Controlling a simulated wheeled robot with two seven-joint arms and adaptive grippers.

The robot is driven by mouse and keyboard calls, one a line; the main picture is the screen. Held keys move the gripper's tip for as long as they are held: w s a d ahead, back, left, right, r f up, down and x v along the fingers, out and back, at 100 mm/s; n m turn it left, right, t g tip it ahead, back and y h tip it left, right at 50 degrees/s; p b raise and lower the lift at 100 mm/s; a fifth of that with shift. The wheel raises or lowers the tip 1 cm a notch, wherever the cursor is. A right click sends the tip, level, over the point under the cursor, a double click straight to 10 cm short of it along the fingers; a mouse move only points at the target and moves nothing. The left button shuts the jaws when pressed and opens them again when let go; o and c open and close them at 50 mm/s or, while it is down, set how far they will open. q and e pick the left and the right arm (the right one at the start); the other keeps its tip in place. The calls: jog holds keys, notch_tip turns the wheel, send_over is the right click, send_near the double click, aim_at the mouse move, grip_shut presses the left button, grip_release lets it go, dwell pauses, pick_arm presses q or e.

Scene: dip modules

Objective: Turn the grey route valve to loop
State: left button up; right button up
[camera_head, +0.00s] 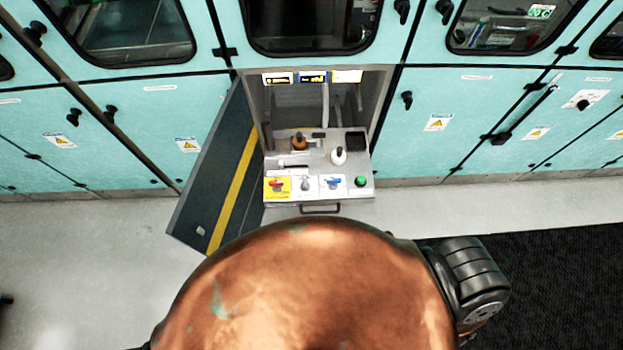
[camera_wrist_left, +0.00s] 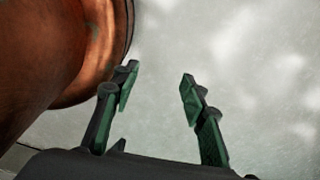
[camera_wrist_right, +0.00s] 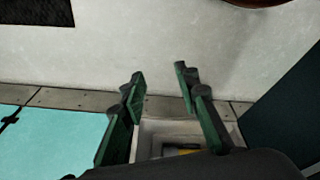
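The grey route valve (camera_head: 305,184) is a small grey handle on a white label, on the front of the pulled-out panel (camera_head: 356,194). It stands between a red valve on a yellow label (camera_head: 277,184) and a blue valve (camera_head: 333,182). Its exact handle direction is too small to tell. My left gripper (camera_wrist_left: 158,82) is open and empty above the pale floor, and my right gripper (camera_wrist_right: 158,82) is open and empty, with the floor and a cabinet edge beyond it. Neither gripper shows in the head view.
A green button (camera_head: 360,181) is at the panel's right. A brown bottle (camera_head: 298,142) and a white bottle (camera_head: 338,156) stand behind the valves. A dark open door (camera_head: 215,170) with a yellow stripe hangs left of the bay. A handle (camera_head: 320,209) is below the panel.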

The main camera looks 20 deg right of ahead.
jog(key=w+a+r+t, duration=0.1)
jog(key=w+r, duration=0.3)
jog(key=r, duration=0.9)
jog(key=w+a+r+t, duration=0.1)
jog(key=w+r, duration=0.3)
jog(key=r, duration=0.9)
jog(key=w+a+r+n+y, duration=0.25)
jog(key=w+a+n, duration=0.2)
jog(key=a, duration=0.35)
jog(key=w+a+r+n+g+y, duration=0.1)
jog(key=w+a+r+n, duration=0.25)
jog(key=a+n, duration=0.35)
jog(key=w+a+r+n+y, duration=0.2)
jog(key=w+a+n, duration=0.25)
jog(key=a, duration=0.45)
jog(key=n+g+h, duration=0.3)
jog(key=n+h, duration=0.2)
jog(key=n, duration=1)
send_over(305, 181)
jog(key=shift+a+f, duration=0.15)
jog(key=shift+f, duration=0.25)
jog(key=shift+d+f+n, duration=0.15)
jog(key=shift+d+n, duration=0.05)
jog(key=shift+n, duration=0.1)
pick_arm(q)
jog(key=shift+w+a+f, duration=0.15)
jog(key=shift+w, duration=1.05)
pick_arm(e)
notch_tip(305, 181, down, 7)
jog(key=shift+f, duration=0.2)
